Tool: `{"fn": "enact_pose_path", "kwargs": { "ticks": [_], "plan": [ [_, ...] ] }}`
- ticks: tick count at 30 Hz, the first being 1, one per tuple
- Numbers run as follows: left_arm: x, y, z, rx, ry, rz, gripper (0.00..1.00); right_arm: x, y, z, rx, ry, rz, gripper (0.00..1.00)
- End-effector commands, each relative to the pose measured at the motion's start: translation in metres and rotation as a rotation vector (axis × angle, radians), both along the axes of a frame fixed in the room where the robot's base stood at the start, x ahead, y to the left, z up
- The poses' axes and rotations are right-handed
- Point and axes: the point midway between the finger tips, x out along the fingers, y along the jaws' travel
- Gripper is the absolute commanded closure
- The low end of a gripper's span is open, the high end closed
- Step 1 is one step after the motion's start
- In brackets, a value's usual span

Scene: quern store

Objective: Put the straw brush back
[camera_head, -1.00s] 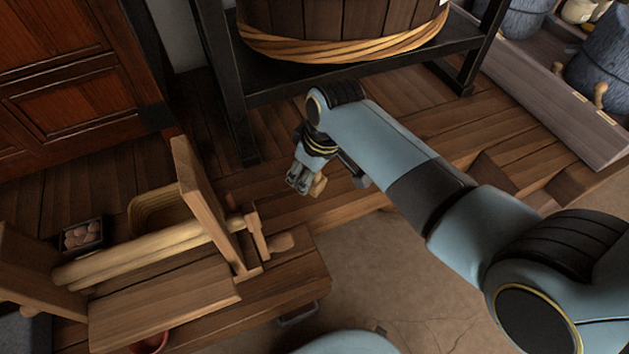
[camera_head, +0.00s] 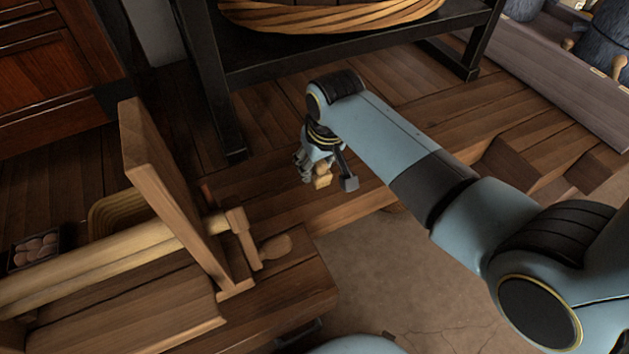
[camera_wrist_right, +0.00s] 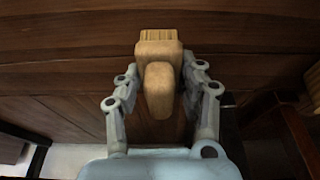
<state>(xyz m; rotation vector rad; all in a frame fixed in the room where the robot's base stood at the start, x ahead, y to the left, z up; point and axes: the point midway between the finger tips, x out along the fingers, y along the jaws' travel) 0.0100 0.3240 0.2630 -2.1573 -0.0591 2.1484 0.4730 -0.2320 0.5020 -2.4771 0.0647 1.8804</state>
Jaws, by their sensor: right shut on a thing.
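My right gripper (camera_head: 312,178) is shut on a small pale-wood and straw thing, which I take to be the straw brush (camera_head: 323,175). In the right wrist view the brush (camera_wrist_right: 158,85) sits between the two fingers of the right gripper (camera_wrist_right: 160,80), its rounded handle towards the palm and its ribbed straw end pointing away. In the head view the gripper and brush are in front of the dark plank floor, right of the wooden bench; the brush is small and partly hidden by the fingers. My left gripper is not in view.
A wooden bench (camera_head: 280,305) with a roller frame (camera_head: 165,185) stands at the left. A dark box of round brown things (camera_head: 38,248) is behind it. A grey trough (camera_head: 540,60) is at the right. Plank steps lie between.

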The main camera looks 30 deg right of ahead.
Motion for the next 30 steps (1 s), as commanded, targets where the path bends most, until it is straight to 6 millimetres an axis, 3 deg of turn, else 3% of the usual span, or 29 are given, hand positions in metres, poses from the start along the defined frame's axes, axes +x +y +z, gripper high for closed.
{"fn": "enact_pose_path", "kwargs": {
  "ticks": [5, 11, 22, 23, 27, 30],
  "plan": [
    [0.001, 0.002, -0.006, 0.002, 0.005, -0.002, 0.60, 0.004, 0.001, -0.012, 0.000, 0.002, 0.000, 0.92],
    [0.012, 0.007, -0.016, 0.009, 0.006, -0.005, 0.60, 0.003, 0.001, -0.044, 0.000, 0.004, 0.000, 0.92],
    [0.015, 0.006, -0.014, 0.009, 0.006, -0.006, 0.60, 0.004, 0.001, -0.045, 0.000, 0.000, 0.001, 0.92],
    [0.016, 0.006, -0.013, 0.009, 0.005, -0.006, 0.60, 0.004, 0.001, -0.044, 0.000, 0.000, 0.001, 0.58],
    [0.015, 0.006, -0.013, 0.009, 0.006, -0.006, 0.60, 0.004, 0.001, -0.044, 0.000, 0.000, 0.001, 0.40],
    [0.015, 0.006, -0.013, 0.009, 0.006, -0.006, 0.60, 0.004, 0.001, -0.044, 0.000, 0.000, 0.001, 0.39]
  ]
}}
